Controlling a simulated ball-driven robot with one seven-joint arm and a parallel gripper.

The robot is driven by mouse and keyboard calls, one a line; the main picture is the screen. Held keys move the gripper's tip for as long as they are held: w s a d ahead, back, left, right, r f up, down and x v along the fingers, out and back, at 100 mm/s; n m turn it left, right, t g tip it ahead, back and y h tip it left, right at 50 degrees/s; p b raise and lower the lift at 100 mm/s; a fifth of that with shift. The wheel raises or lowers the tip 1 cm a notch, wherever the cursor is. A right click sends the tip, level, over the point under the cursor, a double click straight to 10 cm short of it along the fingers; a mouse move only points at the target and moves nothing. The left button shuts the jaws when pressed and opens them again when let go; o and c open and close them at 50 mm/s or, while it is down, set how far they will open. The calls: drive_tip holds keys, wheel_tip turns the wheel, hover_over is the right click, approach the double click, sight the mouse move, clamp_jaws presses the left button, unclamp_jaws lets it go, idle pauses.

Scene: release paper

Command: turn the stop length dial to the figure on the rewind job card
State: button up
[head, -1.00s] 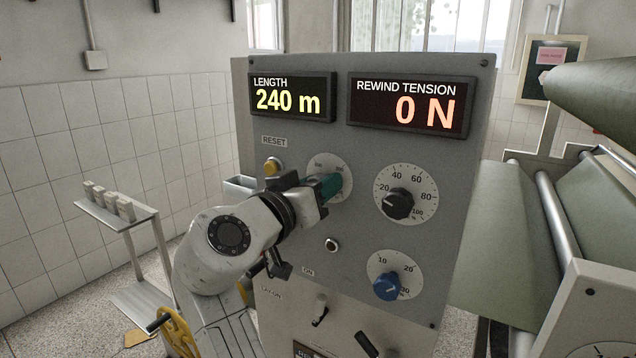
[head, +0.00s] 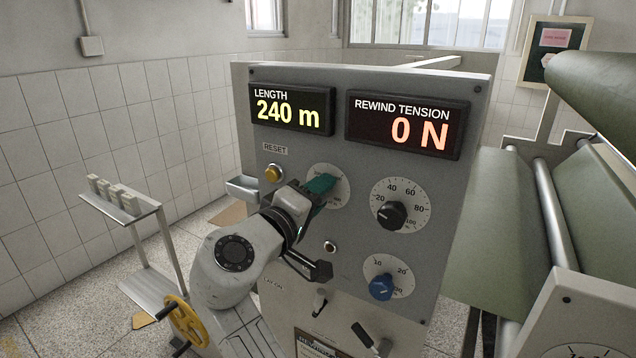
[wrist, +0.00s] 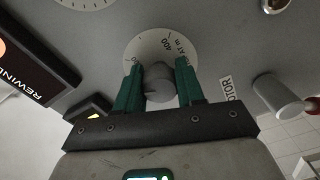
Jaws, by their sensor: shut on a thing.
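The stop length dial (head: 341,198) is a pale disc on the grey panel, left of the tension dial. My gripper (head: 321,184) reaches it from the left and covers part of its scale. In the wrist view, my green fingers (wrist: 158,72) are shut on the dial's grey knob (wrist: 160,88), one on each side. The dial face (wrist: 149,48) there shows the figure 400; its other figures and the pointer setting are hard to read. A framed card (head: 319,346) with "REWIND" partly legible is cut off at the bottom edge.
The length display (head: 291,109) reads 240 m and the tension display (head: 407,125) reads 0 N. The black tension knob (head: 391,215), blue knob (head: 382,287) and yellow reset button (head: 273,173) are close by. Green paper rolls (head: 605,95) stand at right, a small shelf (head: 122,209) at left.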

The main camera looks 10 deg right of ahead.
drive_tip(key=shift+n+p, duration=1.05)
drive_tip(key=shift+n, duration=0.85)
drive_tip(key=o, duration=1)
drive_tip(key=b+v, duration=0.3)
drive_tip(key=v, duration=0.7)
drive_tip(key=shift+s+a, duration=0.25)
drive_tip(key=shift+a, duration=0.05)
drive_tip(key=shift+a, duration=0.1)
